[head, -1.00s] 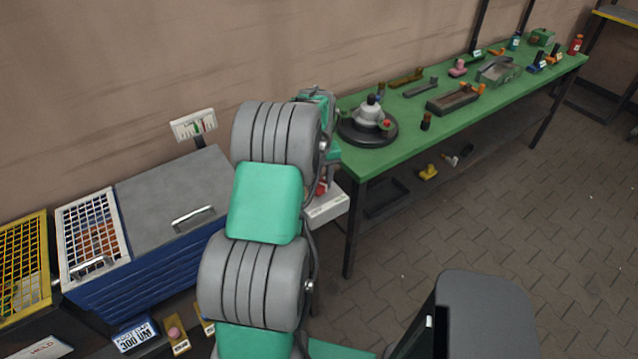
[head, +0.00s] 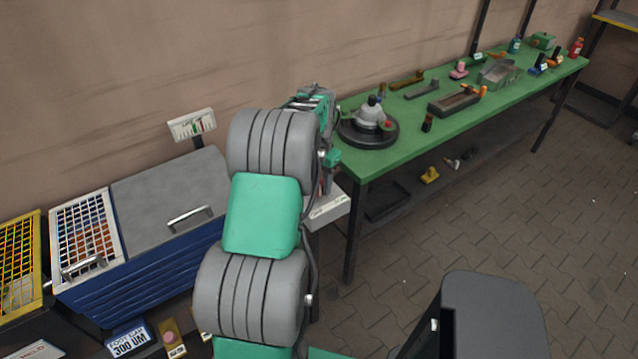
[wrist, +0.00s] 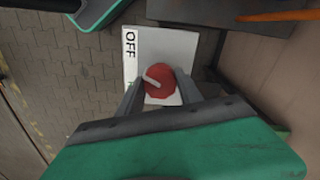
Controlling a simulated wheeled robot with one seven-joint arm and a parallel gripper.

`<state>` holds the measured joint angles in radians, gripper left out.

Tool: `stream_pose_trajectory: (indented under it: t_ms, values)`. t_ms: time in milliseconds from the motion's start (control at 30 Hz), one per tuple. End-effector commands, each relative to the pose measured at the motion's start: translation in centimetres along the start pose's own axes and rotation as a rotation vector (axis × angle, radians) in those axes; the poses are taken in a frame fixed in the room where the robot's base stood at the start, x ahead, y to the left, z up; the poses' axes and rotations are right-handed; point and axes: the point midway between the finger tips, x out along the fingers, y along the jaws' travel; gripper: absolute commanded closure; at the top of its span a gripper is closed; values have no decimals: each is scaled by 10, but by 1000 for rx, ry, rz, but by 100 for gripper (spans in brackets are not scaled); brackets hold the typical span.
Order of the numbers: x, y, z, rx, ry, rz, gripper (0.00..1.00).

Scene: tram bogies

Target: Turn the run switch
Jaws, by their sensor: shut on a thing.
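The run switch is a red round knob (wrist: 158,80) with a pale bar-shaped mark, set on a white box (wrist: 181,44) in the wrist view. The word OFF stands on the box's left edge. My gripper (wrist: 160,90) is shut on the knob, one grey finger on each side of it. In the head view my own arm hides the knob and most of my gripper; part of the white switch box (head: 331,205) shows just right of the arm, by the bench's near left corner.
A green workbench (head: 440,118) runs to the back right, with a round black-based fixture (head: 368,132) at its near end and several tools. A blue bin with a grey lid (head: 170,190) stands left of my arm. The paved floor (head: 480,220) at right is clear.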

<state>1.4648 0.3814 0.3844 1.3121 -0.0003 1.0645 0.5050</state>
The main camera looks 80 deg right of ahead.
Motion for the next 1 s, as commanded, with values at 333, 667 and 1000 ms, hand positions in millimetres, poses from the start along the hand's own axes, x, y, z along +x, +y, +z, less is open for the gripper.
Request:
stream_pose_trajectory:
  t_ms: [333, 667, 1000]
  values:
    - [-1, 0, -2, 199, 5, -2, 98]
    - [-2, 0, -2, 255, 5, -2, 98]
    - [-2, 0, -2, 256, 5, -2, 56]
